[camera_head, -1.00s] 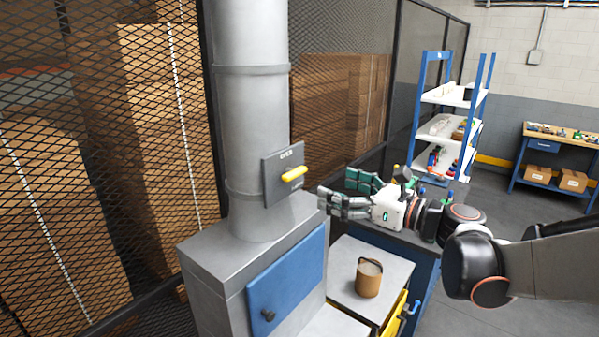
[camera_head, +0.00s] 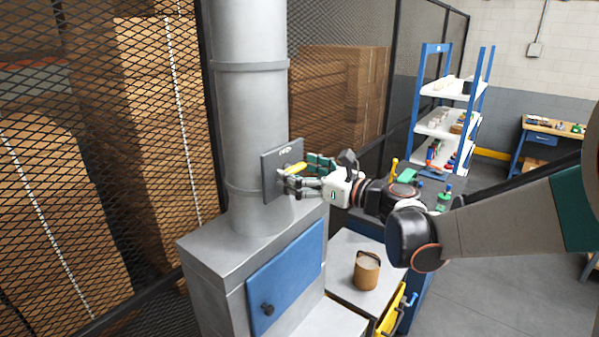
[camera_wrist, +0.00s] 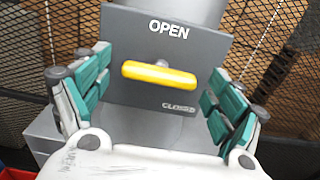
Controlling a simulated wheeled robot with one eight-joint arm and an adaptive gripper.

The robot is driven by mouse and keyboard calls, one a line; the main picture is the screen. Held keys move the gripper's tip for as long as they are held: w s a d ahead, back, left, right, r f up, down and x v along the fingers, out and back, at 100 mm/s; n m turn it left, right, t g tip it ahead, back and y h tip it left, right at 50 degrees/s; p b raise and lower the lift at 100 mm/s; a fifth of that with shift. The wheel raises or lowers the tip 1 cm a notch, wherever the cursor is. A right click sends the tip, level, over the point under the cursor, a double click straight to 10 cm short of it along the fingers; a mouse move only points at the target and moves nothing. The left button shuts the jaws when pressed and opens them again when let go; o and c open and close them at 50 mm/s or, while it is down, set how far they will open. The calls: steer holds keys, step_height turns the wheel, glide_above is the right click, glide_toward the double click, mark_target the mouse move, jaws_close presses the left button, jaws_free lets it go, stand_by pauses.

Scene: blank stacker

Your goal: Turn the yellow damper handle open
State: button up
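The yellow damper handle (camera_wrist: 159,75) sits on a dark grey plate (camera_wrist: 133,99) with "OPEN" at the top and "CLOSED" at the lower right. In the wrist view the handle lies nearly level, tilted slightly down to the right. In the head view the handle (camera_head: 295,168) and plate (camera_head: 270,182) are on the grey pipe, the handle partly covered by my fingers. My gripper (camera_head: 300,180) is at the plate. In the wrist view my gripper (camera_wrist: 156,90) is open, its green-padded fingers on either side of the handle with gaps showing; no grip on it is visible.
The grey duct (camera_head: 246,110) rises from a cabinet with a blue door (camera_head: 286,280). A brown bucket (camera_head: 366,271) stands on a lower surface at right. A mesh fence (camera_head: 100,150) runs behind. A blue shelf rack (camera_head: 436,125) and workbench (camera_head: 545,128) are further back.

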steer(key=c, duration=1)
steer(key=shift+n, duration=0.4)
steer(key=n+b, duration=0.2)
steer(key=n, duration=0.1)
steer(key=shift+f+n, duration=0.1)
steer(key=shift+n, duration=0.3)
steer(key=n+b, duration=0.2)
steer(key=n, duration=0.2)
steer(key=shift+n, duration=0.3)
steer(key=n+b, duration=0.1)
steer(key=n, duration=0.3)
steer(key=n+b, duration=0.1)
steer(key=n, duration=0.3)
steer(key=shift+n, duration=0.3)
